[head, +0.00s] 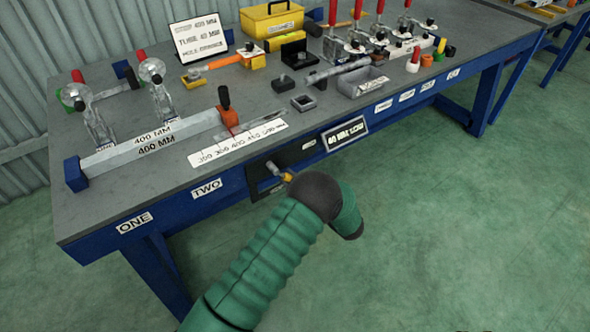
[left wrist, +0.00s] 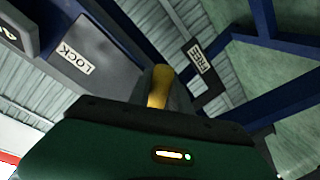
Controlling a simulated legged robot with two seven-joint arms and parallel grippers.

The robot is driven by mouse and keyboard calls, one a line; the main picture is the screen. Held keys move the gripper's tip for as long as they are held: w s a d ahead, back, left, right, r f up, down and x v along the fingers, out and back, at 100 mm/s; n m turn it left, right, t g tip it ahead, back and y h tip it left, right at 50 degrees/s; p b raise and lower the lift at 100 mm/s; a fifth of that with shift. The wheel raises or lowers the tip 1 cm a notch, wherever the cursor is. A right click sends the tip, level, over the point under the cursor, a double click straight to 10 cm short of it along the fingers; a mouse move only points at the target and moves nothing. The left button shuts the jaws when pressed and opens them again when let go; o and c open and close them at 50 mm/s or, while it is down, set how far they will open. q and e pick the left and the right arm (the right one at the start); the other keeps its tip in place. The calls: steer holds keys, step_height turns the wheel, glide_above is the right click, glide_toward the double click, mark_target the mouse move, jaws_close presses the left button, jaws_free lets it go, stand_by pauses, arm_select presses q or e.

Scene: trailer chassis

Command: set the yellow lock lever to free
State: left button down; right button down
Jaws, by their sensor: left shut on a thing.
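The yellow lock lever (head: 288,178) sits at the front of the bench, beside a dark plate (head: 262,186) below the tabletop edge. My green left arm reaches up to it, and its dark rounded joint covers part of the area. In the left wrist view the yellow lever (left wrist: 157,86) stands up from the jaws of my left gripper (left wrist: 160,100), which is shut on it. A LOCK label (left wrist: 75,55) shows left of the lever and a FREE label (left wrist: 201,62) to its right. The lever points between the two labels. The fingertips are mostly hidden. My right gripper is not in view.
The grey bench top (head: 160,195) carries clamps, a 400 MM bar (head: 150,145), a grey bin (head: 362,82) and a yellow toolbox (head: 271,20). The blue front rail (head: 185,205) has labels. The green floor (head: 450,220) before the bench is clear.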

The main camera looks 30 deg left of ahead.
arm_select(q)
steer(key=shift+s+a+f+m+y+p, duration=0.15)
steer(key=shift+s+a+f+m+p, duration=0.15)
steer(key=shift+s+m, duration=0.4)
steer(key=shift+s+a+f+m+y+p, duration=0.2)
steer(key=shift+s+m+p, duration=0.2)
steer(key=shift+m, duration=0.55)
steer(key=shift+s+a+f+m+y+p, duration=0.15)
steer(key=shift+s+a+f+m+p, duration=0.15)
steer(key=shift+s+m, duration=0.4)
steer(key=shift+w+r+m, duration=0.1)
steer(key=shift+w+m, duration=0.05)
steer(key=shift+m, duration=0.1)
steer(key=c, duration=1.2)
jaws_free()
steer(key=p+v, duration=0.1)
steer(key=v, duration=1.6)
steer(key=shift+p, duration=0.4)
steer(key=shift+w+r, duration=0.1)
steer(key=shift+w, duration=0.15)
